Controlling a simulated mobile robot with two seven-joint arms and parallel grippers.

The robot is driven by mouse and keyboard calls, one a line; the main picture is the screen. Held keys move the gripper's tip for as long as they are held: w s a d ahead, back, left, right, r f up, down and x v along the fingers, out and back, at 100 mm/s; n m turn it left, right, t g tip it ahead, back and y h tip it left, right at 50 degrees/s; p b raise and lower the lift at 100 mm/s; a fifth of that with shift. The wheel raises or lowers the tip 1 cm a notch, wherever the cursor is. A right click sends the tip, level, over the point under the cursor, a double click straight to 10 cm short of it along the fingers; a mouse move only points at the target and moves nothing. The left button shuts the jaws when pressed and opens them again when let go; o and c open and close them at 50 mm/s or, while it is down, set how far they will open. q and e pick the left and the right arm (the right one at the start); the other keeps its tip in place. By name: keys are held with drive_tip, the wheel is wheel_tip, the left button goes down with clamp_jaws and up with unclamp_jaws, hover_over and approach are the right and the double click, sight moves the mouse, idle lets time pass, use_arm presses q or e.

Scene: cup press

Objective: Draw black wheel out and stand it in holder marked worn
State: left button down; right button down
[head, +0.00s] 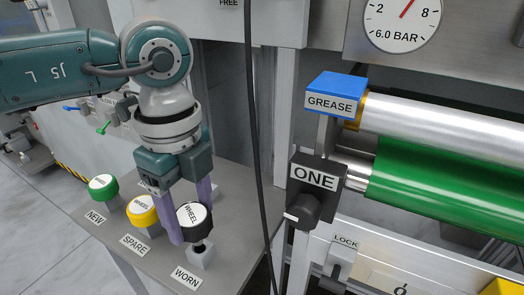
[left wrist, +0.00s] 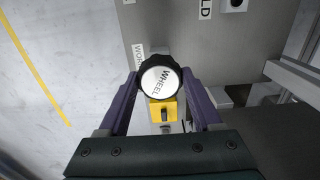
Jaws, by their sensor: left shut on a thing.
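The black wheel (head: 194,214), with a white cap reading WHEEL, is between the purple fingers of my left gripper (head: 190,220), which is shut on it. It also shows in the left wrist view (left wrist: 160,77), gripped at its rim from both sides. In the head view the wheel is over the grey holder block (head: 203,258) behind the WORN label (head: 186,278). A dark part shows between wheel and block; I cannot tell whether the stem is seated in the holder. My right gripper is in neither view.
A yellow wheel (head: 142,210) stands at SPARE and a green wheel (head: 102,187) at NEW, left along the grey shelf (head: 120,248). A black cable (head: 252,120) hangs just right of the gripper. The ONE box with its knob (head: 303,212) and the rollers are farther right.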

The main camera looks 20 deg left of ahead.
sight(195, 230)
use_arm(q)
drive_tip(key=shift+f+b, duration=1.5)
drive_tip(key=shift+f, duration=0.6)
unclamp_jaws()
drive_tip(key=shift+r, duration=0.15)
wheel_tip(195, 230, up, 10)
drive_tip(key=shift+f+p, duration=0.1)
drive_tip(key=shift+p, duration=1.15)
drive_tip(key=shift+d, duration=0.15)
